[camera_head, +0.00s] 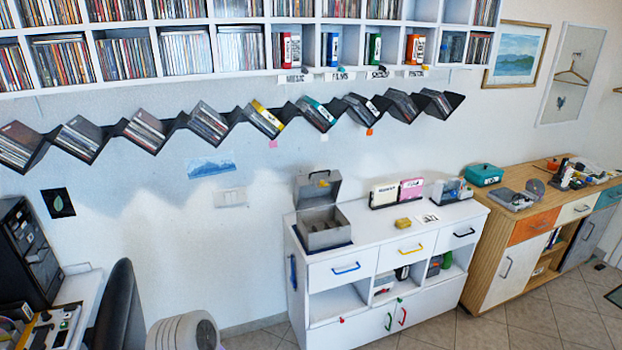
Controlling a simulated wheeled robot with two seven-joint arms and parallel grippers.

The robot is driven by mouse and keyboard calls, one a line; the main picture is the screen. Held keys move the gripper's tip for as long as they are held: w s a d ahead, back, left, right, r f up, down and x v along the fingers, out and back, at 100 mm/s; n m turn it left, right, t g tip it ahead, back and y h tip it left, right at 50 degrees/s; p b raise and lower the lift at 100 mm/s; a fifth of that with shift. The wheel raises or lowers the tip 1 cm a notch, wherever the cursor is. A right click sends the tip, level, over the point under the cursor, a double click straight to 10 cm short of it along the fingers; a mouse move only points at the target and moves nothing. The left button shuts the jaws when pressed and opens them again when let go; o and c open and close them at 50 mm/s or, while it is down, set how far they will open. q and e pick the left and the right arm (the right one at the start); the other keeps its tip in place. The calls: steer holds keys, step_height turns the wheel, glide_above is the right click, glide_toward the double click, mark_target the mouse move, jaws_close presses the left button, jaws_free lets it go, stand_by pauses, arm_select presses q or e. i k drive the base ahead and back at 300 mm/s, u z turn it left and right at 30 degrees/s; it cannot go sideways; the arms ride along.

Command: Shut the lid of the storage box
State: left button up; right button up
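A grey storage box (325,240) stands at the left end of the white cabinet's top. Its lid (318,188) is raised open at the back, tilted up toward the wall, with a dark handle at its upper edge. The box's inside is visible, with a divider, and looks empty. A dark base or mat shows under its front edge. Neither my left gripper nor my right gripper is in view.
The white cabinet (395,248) also holds a white and a pink binder (411,189), a small yellow item (403,223) and a grey organiser (452,191). A wooden cabinet (496,235) stands to the right. A dark chair back (118,308) is at lower left. Tiled floor lies in front.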

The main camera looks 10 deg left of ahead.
mark_target(308, 193)
steer(key=u, duration=1.1)
steer(key=i, duration=2.1)
steer(key=z, duration=0.6)
